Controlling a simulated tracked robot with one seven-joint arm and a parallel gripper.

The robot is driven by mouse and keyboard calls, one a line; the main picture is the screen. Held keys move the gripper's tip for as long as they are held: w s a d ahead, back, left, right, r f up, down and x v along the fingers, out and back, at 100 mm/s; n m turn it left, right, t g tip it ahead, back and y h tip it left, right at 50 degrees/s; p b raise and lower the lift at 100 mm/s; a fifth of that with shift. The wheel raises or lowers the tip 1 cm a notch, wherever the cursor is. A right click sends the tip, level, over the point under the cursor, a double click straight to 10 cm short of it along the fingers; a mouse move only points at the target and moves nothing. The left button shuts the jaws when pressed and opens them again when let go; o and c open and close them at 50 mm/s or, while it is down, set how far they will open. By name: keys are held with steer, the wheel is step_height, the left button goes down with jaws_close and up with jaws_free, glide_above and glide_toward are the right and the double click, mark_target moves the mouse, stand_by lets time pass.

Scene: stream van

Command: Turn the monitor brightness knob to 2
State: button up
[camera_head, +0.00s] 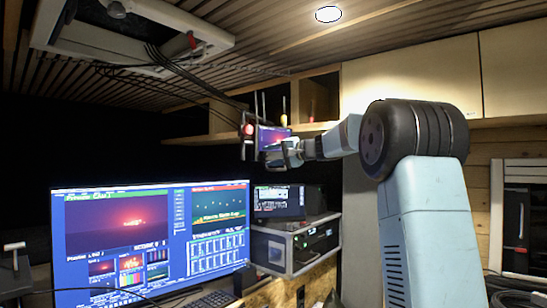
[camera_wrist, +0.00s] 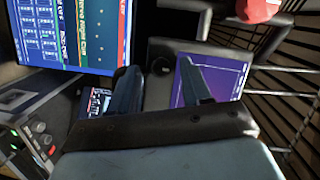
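My gripper (camera_head: 285,153) is raised in front of a small hanging monitor (camera_head: 272,137) with a lit purple screen. In the wrist view my gripper (camera_wrist: 160,68) has its two dark fingers well apart. The small monitor (camera_wrist: 228,78) shows behind the right finger, which covers part of its screen. A small dark round part (camera_wrist: 160,66), perhaps a knob, sits on a dark surface between the fingertips. I cannot tell whether it is the brightness knob, and no dial marks or numbers are readable. Nothing is visibly held.
A large lit monitor (camera_head: 150,235) stands at the left. A rack unit (camera_head: 295,247) carries a smaller screen (camera_head: 279,201). Small knobs show on a device (camera_wrist: 38,127) at lower left in the wrist view. A red object (camera_wrist: 257,10) and dark metal bars lie close by.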

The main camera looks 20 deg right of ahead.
steer(key=v, duration=1.3)
steer(key=shift+s+d, duration=0.25)
steer(key=shift+d, duration=0.05)
steer(key=shift+f, duration=0.1)
step_height(320, 180, down, 5)
steer(key=a+m+t+y, duration=0.15)
steer(key=m+t, duration=0.25)
steer(key=m, duration=0.7)
steer(key=x, duration=1.3)
steer(key=shift+a+f, duration=0.1)
steer(key=shift+a, duration=0.25)
